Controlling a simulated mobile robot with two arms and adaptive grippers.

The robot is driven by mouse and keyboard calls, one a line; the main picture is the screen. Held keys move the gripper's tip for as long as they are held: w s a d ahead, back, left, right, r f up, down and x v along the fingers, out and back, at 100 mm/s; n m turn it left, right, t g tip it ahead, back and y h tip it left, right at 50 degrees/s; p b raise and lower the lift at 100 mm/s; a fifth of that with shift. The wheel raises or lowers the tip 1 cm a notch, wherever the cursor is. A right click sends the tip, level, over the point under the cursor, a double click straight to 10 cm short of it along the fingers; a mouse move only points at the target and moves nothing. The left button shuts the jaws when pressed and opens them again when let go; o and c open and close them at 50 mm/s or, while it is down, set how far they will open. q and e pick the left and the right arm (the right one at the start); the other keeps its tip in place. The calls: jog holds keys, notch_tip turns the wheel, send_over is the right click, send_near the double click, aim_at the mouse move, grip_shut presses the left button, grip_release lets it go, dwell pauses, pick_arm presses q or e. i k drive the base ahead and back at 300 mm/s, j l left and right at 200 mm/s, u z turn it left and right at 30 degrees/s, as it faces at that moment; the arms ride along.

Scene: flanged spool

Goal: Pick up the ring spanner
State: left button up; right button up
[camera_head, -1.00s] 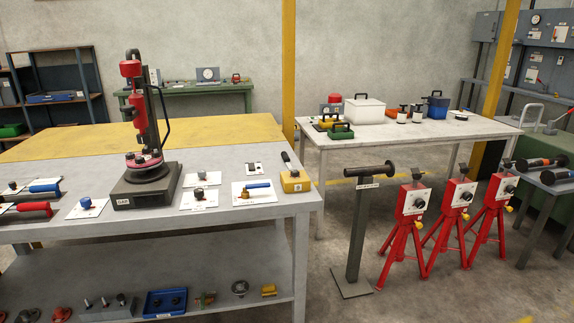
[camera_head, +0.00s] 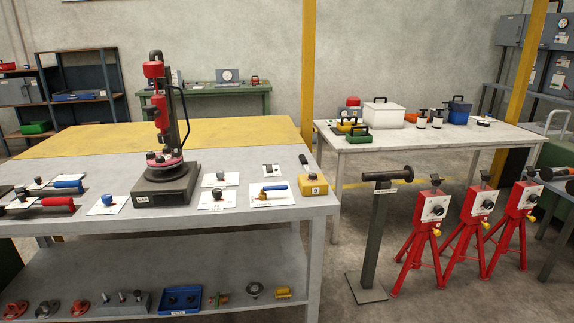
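I cannot make out for certain which thing is the ring spanner. On the grey workbench (camera_head: 240,221), a tool with a blue handle (camera_head: 274,188) lies on a white card near the right end. At the left end lie a tool with a red handle (camera_head: 58,202) and one with a blue handle (camera_head: 67,184). All are small, and their heads are hard to read. Neither of my grippers is in view.
A press with a red head (camera_head: 154,69) stands mid-bench, a yellow block (camera_head: 312,188) near the right corner. A lower shelf (camera_head: 240,312) holds small parts. Right are a black-topped post (camera_head: 372,245), red tripods (camera_head: 417,255) and a pale table (camera_head: 390,143).

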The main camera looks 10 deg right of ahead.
aim_at(303, 157)
jog(key=i+l+u, duration=0.2)
jog(key=u, duration=0.15)
jog(key=i+l+u, duration=0.1)
jog(key=l+u, duration=0.3)
jog(key=i+l+u, duration=0.1)
jog(key=l+u, duration=0.25)
